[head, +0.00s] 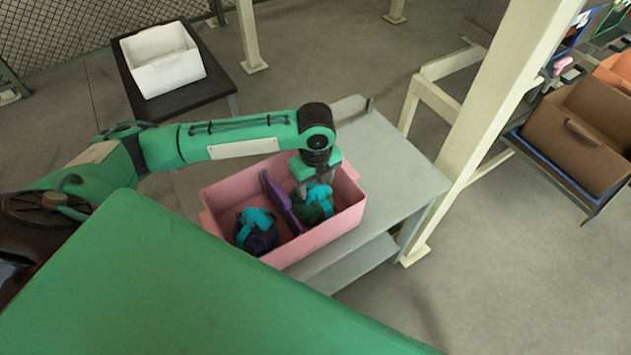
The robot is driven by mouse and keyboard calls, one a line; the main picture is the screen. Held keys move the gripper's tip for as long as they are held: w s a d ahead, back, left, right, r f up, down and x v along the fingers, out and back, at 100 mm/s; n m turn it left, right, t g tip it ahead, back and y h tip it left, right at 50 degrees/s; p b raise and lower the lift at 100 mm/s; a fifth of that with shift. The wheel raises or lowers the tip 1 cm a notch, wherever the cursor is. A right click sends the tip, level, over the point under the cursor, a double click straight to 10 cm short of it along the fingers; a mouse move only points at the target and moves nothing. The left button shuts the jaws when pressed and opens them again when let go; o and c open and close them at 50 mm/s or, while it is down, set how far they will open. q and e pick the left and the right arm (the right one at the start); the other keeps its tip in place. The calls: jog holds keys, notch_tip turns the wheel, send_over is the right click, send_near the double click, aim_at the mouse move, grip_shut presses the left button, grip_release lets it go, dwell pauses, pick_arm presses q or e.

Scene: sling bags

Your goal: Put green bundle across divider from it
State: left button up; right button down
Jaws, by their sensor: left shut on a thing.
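A pink crate (318,237) stands on a grey table, with a purple divider (280,203) across its inside. A green bundle with teal straps (314,211) is in the compartment to the right of the divider. My left gripper (312,187) reaches down into that compartment and is shut on the green bundle at its top. The gripper and arm hide part of the bundle. A dark blue bundle with teal straps (258,236) lies in the compartment to the left of the divider. My right gripper is not in view.
The grey table (390,185) has free room to the right of the crate. A white bin (163,62) stands on a dark table at the back left. A cream post (500,105) rises right of the table. A brown bin (578,140) stands at far right.

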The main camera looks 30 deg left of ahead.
pick_arm(q)
jog(key=o, duration=1.5)
jog(key=shift+f, duration=0.1)
jog(key=shift+c, duration=0.2)
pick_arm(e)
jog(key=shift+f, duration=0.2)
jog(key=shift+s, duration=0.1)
pick_arm(q)
notch_tip(320, 180, up, 5)
jog(key=shift+f, duration=0.15)
notch_tip(320, 180, up, 8)
jog(key=p, duration=0.1)
jog(key=shift+f, duration=0.15)
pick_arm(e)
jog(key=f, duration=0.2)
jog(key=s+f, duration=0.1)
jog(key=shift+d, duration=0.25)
